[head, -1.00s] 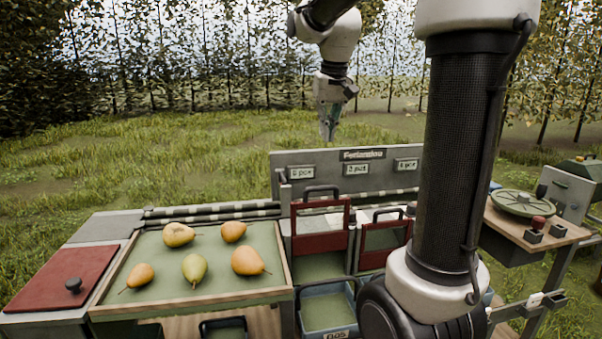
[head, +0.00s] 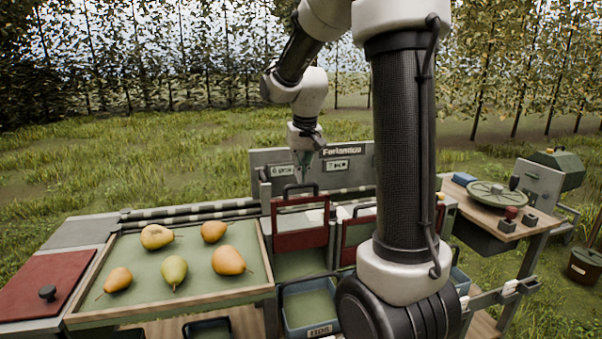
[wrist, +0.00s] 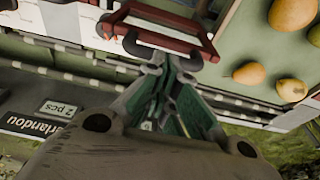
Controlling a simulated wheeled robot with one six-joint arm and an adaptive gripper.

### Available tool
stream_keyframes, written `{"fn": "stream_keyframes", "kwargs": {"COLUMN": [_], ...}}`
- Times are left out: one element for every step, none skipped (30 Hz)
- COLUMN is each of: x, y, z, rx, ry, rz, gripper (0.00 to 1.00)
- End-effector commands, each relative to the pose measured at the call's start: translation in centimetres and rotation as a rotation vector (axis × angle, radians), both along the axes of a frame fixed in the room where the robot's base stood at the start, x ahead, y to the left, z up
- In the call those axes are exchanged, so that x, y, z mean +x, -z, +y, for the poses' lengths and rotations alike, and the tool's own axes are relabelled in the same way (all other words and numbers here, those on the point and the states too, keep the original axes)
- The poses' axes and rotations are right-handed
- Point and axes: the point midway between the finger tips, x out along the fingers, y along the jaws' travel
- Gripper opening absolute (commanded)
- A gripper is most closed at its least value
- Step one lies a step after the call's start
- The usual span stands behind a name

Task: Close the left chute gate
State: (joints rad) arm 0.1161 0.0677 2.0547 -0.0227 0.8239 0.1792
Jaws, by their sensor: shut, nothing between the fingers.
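The left chute gate (head: 300,239) is a red panel in a red frame with a dark loop handle on top. It stands raised, with a green chute floor showing below it, and sits higher than the right gate (head: 354,233). My gripper (head: 302,181) points down just above and behind the left gate's handle, fingers shut and empty. In the wrist view the green fingers (wrist: 170,62) come together close to the dark handle (wrist: 150,47) of the left gate. I cannot tell whether they touch it. My own arm column hides part of the right gate.
A tray (head: 266,262) with several pears is at the left, beside a red lid (head: 45,283). A blue bin (head: 287,312) stands below the left chute. A sign board (head: 265,162) rises behind the gates. A wooden side table (head: 470,205) is at the right.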

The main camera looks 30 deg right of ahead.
Motion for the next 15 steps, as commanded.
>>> {"fn": "stream_keyframes", "kwargs": {"x": [0.0,0.0,0.0,0.0,0.0,0.0,0.0,0.0,0.0,0.0,0.0,0.0,0.0,0.0,0.0], "y": [0.1,0.2,0.2,0.2,0.2,0.2,0.2,0.2,0.2,0.2,0.2,0.5,0.8,1.2,2.0], "z": [0.0,0.0,0.0,0.0,0.0,0.0,0.0,0.0,0.0,0.0,0.0,0.0,0.0,0.0,0.0], "rx": [0.0,0.0,0.0,0.0,0.0,0.0,0.0,0.0,0.0,0.0,0.0,0.0,0.0,0.001,0.0], "ry": [0.0,0.0,0.0,0.0,0.0,0.0,0.0,0.0,0.0,0.0,0.0,0.0,0.0,0.0,0.0], "rz": [0.0,-0.001,-0.001,-0.001,-0.001,-0.001,-0.001,-0.001,-0.001,-0.001,-0.001,0.0,0.001,0.003,0.003], "gripper": [0.0,0.0,0.0,0.0,0.0,0.0,0.0,0.0,0.0,0.0,0.0,0.0,0.0,0.0,0.0]}}
